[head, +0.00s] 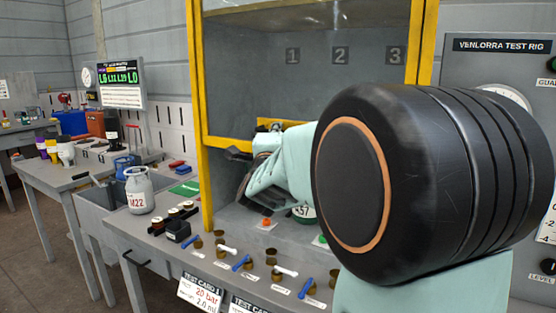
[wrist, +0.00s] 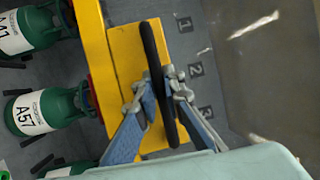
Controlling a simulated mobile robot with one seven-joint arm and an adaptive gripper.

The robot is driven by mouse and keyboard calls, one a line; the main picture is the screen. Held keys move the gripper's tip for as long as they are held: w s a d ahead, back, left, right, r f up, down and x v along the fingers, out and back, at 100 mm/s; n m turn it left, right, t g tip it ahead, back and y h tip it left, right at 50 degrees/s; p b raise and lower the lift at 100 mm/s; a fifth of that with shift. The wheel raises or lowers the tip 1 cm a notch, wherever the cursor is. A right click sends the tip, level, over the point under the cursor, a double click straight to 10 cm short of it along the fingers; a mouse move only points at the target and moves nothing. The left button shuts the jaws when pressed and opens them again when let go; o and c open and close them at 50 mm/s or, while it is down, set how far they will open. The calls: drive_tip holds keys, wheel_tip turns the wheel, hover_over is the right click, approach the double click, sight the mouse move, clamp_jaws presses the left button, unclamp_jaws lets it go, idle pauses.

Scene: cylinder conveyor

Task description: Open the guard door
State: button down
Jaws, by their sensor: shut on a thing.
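The guard door is a clear pane in a yellow frame (head: 197,75) at the middle of the head view. Its yellow lower bar sits above the bench, and the rig's inside shows in the gap below. A yellow plate (wrist: 122,62) carries a black bar handle (wrist: 150,42) in the wrist view. My gripper (wrist: 163,85) is shut on this handle, with one finger on each side of it. In the head view my gripper (head: 262,150) is at the lower bar, and my arm hides the handle and the door's lower right part.
Green cylinders, one marked A57 (wrist: 35,112), stand inside near the door plate. The bench (head: 150,240) holds a grey cylinder (head: 138,190), small fittings and blue and white tools. A test rig panel (head: 490,25) stands at the right, partly behind my arm.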

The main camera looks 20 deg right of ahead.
drive_tip(key=p, duration=1.1)
approach(280, 36)
drive_tip(key=x, duration=0.5)
drive_tip(key=c, duration=2)
unclamp_jaws()
